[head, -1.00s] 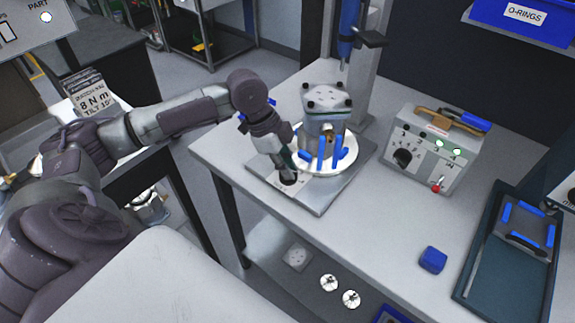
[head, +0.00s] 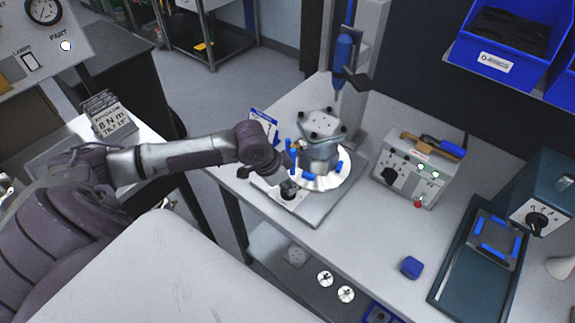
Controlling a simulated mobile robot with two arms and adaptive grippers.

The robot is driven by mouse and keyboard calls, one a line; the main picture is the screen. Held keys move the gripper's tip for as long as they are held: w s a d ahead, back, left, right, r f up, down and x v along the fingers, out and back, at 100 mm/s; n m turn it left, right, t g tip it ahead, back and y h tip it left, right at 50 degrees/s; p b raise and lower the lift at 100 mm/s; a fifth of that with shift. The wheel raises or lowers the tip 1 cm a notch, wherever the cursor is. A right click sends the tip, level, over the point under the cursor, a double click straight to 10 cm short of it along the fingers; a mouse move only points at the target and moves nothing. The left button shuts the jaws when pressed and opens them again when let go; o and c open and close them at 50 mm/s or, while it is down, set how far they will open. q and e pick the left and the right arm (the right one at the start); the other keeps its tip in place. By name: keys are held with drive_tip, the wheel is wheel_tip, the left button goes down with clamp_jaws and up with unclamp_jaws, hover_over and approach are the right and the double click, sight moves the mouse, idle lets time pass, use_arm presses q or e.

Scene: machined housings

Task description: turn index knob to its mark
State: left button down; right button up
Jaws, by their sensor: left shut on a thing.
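My left gripper (head: 290,183) points down at the front left of the turntable's base plate (head: 310,213). It is shut on the black index knob (head: 288,193), which is mostly hidden under the fingers; its pointer and mark are too small to read. Just behind, a grey machined housing (head: 321,152) with dark bolts on top stands on the round white turntable (head: 336,182), among blue clamps. My right gripper is not in view.
A blue driver (head: 343,62) hangs on a column behind the housing. A grey control box (head: 410,177) with a black knob and red lever stands to the right. A blue block (head: 411,267) and a dark tray (head: 447,293) are at the front right. The bench between is clear.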

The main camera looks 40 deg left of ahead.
use_arm(q)
drive_tip(key=shift+n+p, duration=0.7)
drive_tip(key=shift+p, duration=0.05)
drive_tip(key=c, duration=1.2)
unclamp_jaws()
drive_tip(key=v, duration=1.2)
drive_tip(key=shift+s+d, duration=0.2)
drive_tip(key=shift+f, duration=0.1)
